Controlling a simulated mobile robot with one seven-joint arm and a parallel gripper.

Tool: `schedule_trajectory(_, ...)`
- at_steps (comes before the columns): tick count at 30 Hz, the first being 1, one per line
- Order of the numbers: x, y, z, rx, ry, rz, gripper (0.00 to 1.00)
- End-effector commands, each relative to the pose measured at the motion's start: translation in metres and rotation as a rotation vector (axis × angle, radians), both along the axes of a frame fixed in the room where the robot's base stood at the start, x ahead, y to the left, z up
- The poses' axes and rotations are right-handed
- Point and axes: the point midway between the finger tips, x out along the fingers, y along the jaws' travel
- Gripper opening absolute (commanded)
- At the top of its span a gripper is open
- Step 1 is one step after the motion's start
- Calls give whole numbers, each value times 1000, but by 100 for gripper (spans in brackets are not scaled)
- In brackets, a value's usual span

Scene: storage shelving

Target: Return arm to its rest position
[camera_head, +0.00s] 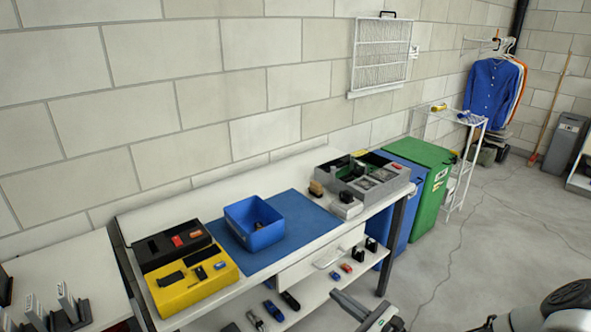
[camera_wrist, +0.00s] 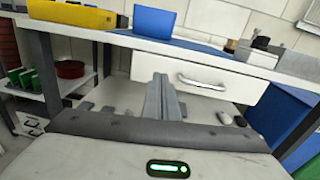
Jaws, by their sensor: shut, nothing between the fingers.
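My gripper (camera_head: 335,294) shows at the bottom of the head view, in front of the workbench (camera_head: 200,199). Its grey fingers point toward the bench. In the wrist view my gripper (camera_wrist: 162,76) has its two fingers together, shut and empty.
On the bench are a yellow tray (camera_head: 205,292), a blue bin (camera_head: 262,240) and a grey organiser (camera_head: 385,191). Small items lie on the lower shelf (camera_head: 318,292). Blue (camera_head: 396,245) and green bins (camera_head: 437,200) stand right of the bench. The floor (camera_head: 500,240) there is open.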

Motion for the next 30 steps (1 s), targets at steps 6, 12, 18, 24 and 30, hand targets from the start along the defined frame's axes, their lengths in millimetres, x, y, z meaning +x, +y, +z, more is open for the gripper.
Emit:
schedule_trajectory(6, -29, 36, 52, -294, -96, 354, 0)
schedule_trajectory(12, -70, 58, 100, -609, -187, 694, 0)
schedule_trajectory(18, -109, 64, 152, -931, -279, 970, 0)
schedule_trajectory(24, -145, 59, 209, -1265, -383, 1168, 0)
schedule_trajectory(30, -180, 49, 270, -1598, -506, 1273, 0)
